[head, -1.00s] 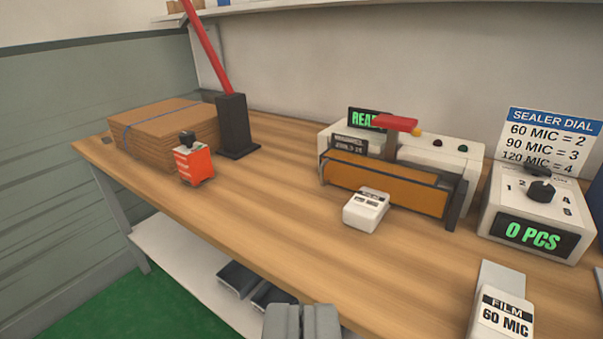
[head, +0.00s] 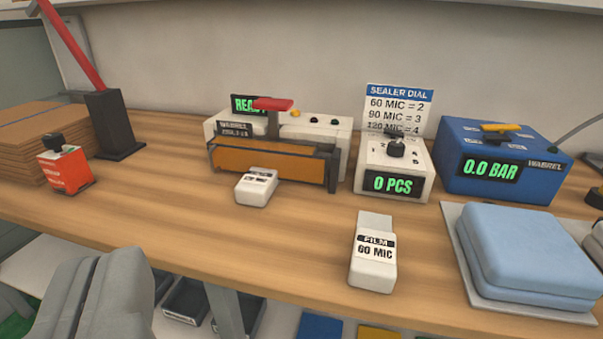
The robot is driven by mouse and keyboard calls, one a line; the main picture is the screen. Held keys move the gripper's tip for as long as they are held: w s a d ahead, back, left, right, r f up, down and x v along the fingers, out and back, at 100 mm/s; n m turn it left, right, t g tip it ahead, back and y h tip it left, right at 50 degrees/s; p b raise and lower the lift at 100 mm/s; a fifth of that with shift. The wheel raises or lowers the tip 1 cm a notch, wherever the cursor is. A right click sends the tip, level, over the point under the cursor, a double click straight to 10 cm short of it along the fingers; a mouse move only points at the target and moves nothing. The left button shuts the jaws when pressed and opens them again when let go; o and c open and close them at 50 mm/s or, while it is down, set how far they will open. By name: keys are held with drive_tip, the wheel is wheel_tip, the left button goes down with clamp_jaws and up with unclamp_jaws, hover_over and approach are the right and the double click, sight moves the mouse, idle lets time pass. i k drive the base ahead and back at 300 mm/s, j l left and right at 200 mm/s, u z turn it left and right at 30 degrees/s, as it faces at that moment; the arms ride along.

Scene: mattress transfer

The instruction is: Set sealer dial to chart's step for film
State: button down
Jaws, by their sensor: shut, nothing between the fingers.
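The chart (head: 399,107), headed SEALER DIAL, stands at the wall and reads 60 MIC = 2, 90 MIC = 3, 120 MIC = 4. In front of it a white box (head: 368,182) with a green 0 PCS display carries a black dial knob (head: 394,147). The knob's setting is too small to tell. A white film tag (head: 374,268) on the bench reads FILM 60 MIC. The sealer (head: 268,159), with an orange front, a red handle and a READY display, stands left of the box.
A small white block (head: 256,187) lies before the sealer. A blue unit (head: 505,158) shows 0.0 BAR, with folded blue pads (head: 535,250) before it. An orange block (head: 65,170) and cardboard (head: 30,140) are at left. The bench (head: 290,230) is clear left of the tag.

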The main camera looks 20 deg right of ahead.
sight(396, 149)
drive_tip(key=i+l+z, duration=0.2)
drive_tip(key=j+z, duration=0.25)
drive_tip(key=j, duration=0.25)
drive_tip(key=k+j+z, duration=0.1)
drive_tip(key=j+z, duration=0.15)
drive_tip(key=j, duration=0.2)
